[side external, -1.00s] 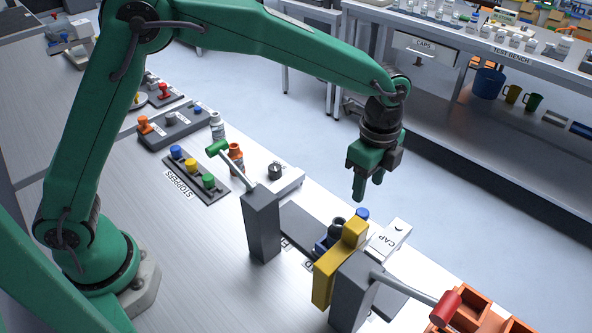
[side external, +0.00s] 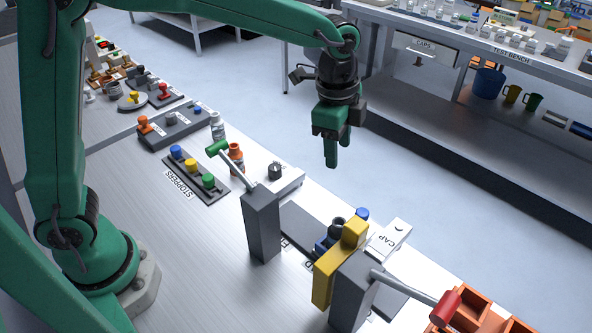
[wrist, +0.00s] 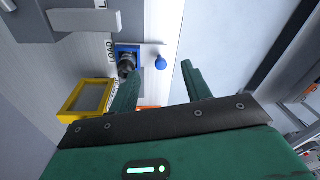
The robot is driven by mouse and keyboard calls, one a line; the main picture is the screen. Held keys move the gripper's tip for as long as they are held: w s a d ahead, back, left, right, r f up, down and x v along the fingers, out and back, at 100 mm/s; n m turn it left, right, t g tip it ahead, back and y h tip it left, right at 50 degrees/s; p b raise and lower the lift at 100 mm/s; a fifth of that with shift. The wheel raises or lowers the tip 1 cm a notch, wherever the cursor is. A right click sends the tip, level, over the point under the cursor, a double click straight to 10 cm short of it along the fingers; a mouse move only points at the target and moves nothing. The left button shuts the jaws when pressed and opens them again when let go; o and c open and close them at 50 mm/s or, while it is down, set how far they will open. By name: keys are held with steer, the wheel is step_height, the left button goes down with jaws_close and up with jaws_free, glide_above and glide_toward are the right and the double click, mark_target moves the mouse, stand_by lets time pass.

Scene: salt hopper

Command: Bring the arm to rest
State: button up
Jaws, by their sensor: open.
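My gripper (side external: 332,150) is green, points down and hangs in the air above the bench's far edge. Nothing is in it. In the wrist view its two fingers (wrist: 160,88) stand apart with a gap between them. My arm is raised and bent over the bench. Below and to the right of the gripper in the side view is a station with a yellow frame (side external: 340,264), a dark round part (side external: 337,226) in a blue holder and a blue knob (side external: 362,214). The yellow frame also shows in the wrist view (wrist: 70,102).
A green-handled lever (side external: 217,147) and a red-handled lever (side external: 445,308) stand on grey posts. Orange bins (side external: 480,310) are at front right. Open floor lies behind.

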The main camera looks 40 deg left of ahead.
steer(key=s+a+r+n+t, duration=0.1)
steer(key=s+a+r+n, duration=0.25)
steer(key=s+a, duration=0.2)
steer(key=s+a+r+n+t, duration=0.1)
steer(key=s+a+r+n, duration=0.25)
steer(key=a, duration=0.25)
steer(key=s+a+f+n+t, duration=0.1)
steer(key=s+a+n+t, duration=0.1)
steer(key=s+a+n, duration=0.5)
steer(key=s, duration=0.4)
steer(key=shift+f+t, duration=0.3)
steer(key=shift+f, duration=0.05)
